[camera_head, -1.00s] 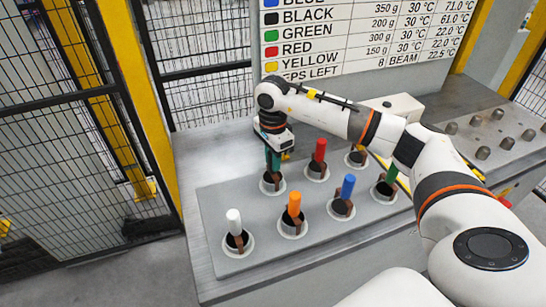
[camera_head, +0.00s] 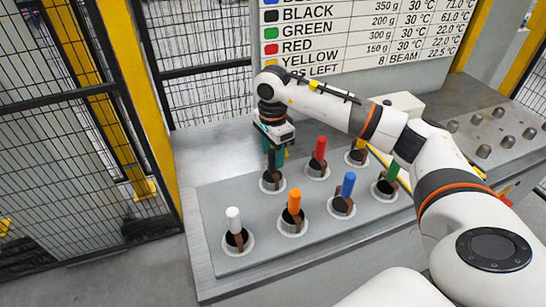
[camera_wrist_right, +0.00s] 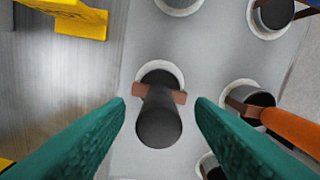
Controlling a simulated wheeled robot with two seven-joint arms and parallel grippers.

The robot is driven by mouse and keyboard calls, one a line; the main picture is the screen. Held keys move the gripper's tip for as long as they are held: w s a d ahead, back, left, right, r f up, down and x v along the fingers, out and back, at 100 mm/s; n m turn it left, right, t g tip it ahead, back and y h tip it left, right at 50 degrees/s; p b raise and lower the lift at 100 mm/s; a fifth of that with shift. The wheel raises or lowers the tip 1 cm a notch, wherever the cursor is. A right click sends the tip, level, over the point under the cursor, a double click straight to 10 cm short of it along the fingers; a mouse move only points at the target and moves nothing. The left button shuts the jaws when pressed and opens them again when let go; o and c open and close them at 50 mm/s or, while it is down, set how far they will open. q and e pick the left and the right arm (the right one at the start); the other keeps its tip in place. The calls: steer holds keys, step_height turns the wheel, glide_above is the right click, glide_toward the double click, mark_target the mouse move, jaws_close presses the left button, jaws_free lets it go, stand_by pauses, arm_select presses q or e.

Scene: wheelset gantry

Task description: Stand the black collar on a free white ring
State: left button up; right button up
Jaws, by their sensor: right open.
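The black collar (camera_wrist_right: 158,124) is a dark round post on a brown cross-piece and stands upright on a white ring (camera_wrist_right: 180,75) in the right wrist view. My right gripper (camera_wrist_right: 160,108) is open, its two teal fingers on either side of the black post with gaps between. In the head view my right gripper (camera_head: 275,163) points down over the back left ring (camera_head: 272,190), hiding most of the black collar. No empty white ring shows; my right arm hides part of the plate. My left gripper is not in view.
White (camera_head: 233,220), orange (camera_head: 294,202), blue (camera_head: 347,185), green (camera_head: 391,172), red (camera_head: 320,148) and yellow (camera_head: 361,145) posts stand on rings on the grey plate (camera_head: 222,195). A sign (camera_head: 360,30) stands behind.

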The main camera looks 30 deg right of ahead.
step_height(320, 180, up, 10)
steer(key=b, duration=0.1)
steer(key=shift+r+b, duration=0.2)
steer(key=shift+b, duration=0.2)
steer(key=shift+f, duration=0.1)
stand_by(0.4)
